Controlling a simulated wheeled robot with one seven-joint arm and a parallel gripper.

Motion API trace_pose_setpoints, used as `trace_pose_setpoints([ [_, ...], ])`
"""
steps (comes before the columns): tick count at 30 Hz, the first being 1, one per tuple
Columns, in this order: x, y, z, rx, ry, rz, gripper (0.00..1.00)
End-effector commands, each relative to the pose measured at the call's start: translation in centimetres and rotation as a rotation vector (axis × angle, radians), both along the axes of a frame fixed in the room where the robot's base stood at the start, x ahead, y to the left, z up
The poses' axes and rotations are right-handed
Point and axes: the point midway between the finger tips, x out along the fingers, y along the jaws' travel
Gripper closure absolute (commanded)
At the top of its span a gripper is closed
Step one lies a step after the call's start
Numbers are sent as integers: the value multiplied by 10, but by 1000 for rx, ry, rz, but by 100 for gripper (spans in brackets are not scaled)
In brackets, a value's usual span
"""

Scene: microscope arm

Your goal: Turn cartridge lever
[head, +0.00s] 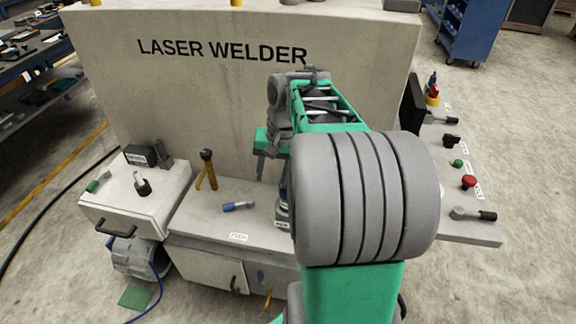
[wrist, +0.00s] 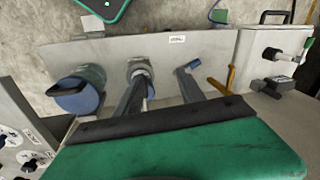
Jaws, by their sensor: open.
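The cartridge lever is not clearly identifiable, because the labels are too small to read. A short blue-handled lever (head: 238,206) lies on the machine's front ledge; its blue end (wrist: 192,65) shows near the right fingertip in the wrist view. A round grey fitting with a pale centre (wrist: 141,70) stands beside the left fingertip, partly covered by it. A blue cylinder in a grey mount (wrist: 76,97) is further left. My gripper (head: 268,152) is open and empty, above the ledge, with its fingers pointing down. In the wrist view the gripper (wrist: 162,80) has its dark fingers spread apart; contact cannot be told.
A white box (head: 125,195) with a handle is further left. The right panel (head: 458,228) carries knobs and a red button (head: 468,181). The laser welder's tall wall (head: 190,90) stands behind. My arm hides the ledge's right part.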

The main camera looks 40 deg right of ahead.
Motion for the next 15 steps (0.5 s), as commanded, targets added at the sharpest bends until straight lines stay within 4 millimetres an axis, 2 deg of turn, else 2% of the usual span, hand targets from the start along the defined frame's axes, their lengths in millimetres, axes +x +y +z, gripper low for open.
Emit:
trace_pose_setpoints([
  [1,-1,-30,9,26,18,-79,54],
  [3,-2,-53,10,47,28,-140,54],
  [4,-3,-59,8,54,31,-155,54],
  [8,0,-60,-7,59,34,-166,54],
  [15,7,-52,-51,57,33,-162,54],
])
